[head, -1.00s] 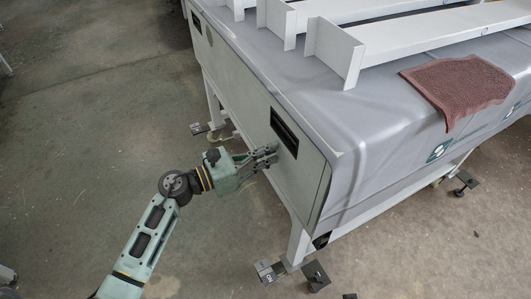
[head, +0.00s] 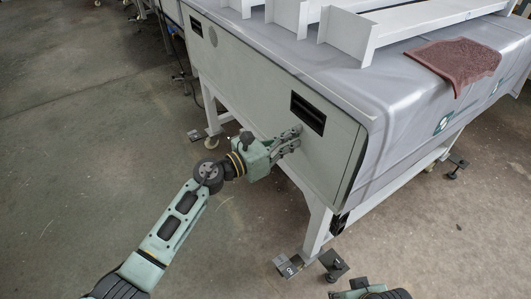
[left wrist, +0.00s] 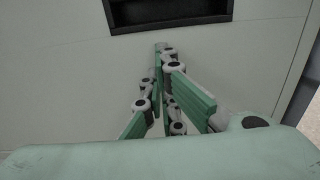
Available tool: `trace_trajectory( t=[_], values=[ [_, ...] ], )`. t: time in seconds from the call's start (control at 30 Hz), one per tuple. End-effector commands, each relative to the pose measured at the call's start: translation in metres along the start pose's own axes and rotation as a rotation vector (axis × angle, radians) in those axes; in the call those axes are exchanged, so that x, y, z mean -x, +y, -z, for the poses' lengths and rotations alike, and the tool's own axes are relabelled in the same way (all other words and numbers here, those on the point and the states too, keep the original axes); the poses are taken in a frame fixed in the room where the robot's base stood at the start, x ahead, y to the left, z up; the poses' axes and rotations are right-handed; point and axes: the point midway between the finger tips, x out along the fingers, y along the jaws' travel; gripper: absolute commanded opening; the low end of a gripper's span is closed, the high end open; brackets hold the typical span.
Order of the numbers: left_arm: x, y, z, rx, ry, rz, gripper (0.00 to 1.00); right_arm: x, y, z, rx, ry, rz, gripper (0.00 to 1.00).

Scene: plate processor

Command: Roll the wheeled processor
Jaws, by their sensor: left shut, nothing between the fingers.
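The wheeled processor (head: 258,97) is a large pale cabinet on legs with a grey cover over its top. Its near side panel has a dark recessed slot (head: 307,113), which also shows at the top of the left wrist view (left wrist: 170,14). My left gripper (head: 297,133) is shut and empty, its fingertips at the panel just below and left of the slot. In the left wrist view its fingers (left wrist: 161,48) converge just under the slot; I cannot tell if they touch the panel. Part of my right arm shows at the bottom edge; its fingers cannot be made out.
White beams (head: 400,28) and a brown cloth (head: 455,62) lie on the cover. A caster (head: 212,142) and levelling feet (head: 333,262) stand at the processor's legs. The concrete floor (head: 90,130) to the left is mostly clear.

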Motion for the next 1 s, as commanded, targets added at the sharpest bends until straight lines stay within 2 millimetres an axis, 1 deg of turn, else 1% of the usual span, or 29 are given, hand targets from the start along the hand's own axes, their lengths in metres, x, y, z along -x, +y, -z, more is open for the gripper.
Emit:
trace_trajectory(
  t=[0.03, 0.2, 0.23, 0.3, 0.5, 0.63, 0.7, 0.8, 1.0],
  values=[
    [-0.01, -0.001, 0.002, -0.003, -0.001, 0.003, 0.0, 0.01, 0.0, 0.001, -0.001, 0.011, -0.001, 0.4],
    [-0.036, 0.0, 0.004, -0.001, 0.001, 0.002, 0.0, 0.05, 0.001, 0.001, -0.003, 0.03, -0.003, 0.4],
    [-0.04, 0.0, 0.003, -0.001, 0.001, 0.002, 0.0, 0.051, 0.001, 0.0, -0.003, 0.029, -0.004, 0.4],
    [-0.049, 0.0, 0.004, -0.001, 0.002, 0.001, 0.0, 0.044, 0.001, -0.002, -0.003, 0.024, -0.004, 0.4],
    [-0.07, 0.0, 0.003, 0.0, 0.002, 0.002, 0.0, 0.035, 0.001, -0.004, -0.003, 0.026, -0.004, 0.4],
    [-0.078, 0.0, 0.002, 0.001, 0.001, 0.001, 0.0, 0.031, 0.001, -0.005, -0.003, 0.026, -0.004, 0.4],
    [-0.082, 0.0, 0.002, 0.002, 0.002, 0.001, 0.0, 0.03, 0.0, 0.008, -0.001, 0.076, -0.001, 0.4],
    [-0.085, 0.001, 0.002, 0.001, 0.001, 0.0, 0.0, 0.03, -0.001, 0.019, 0.0, 0.118, 0.0, 0.4],
    [-0.088, 0.001, 0.0, 0.0, 0.0, -0.001, 0.0, 0.03, -0.002, 0.026, 0.001, 0.148, 0.001, 0.4]
  ],
)
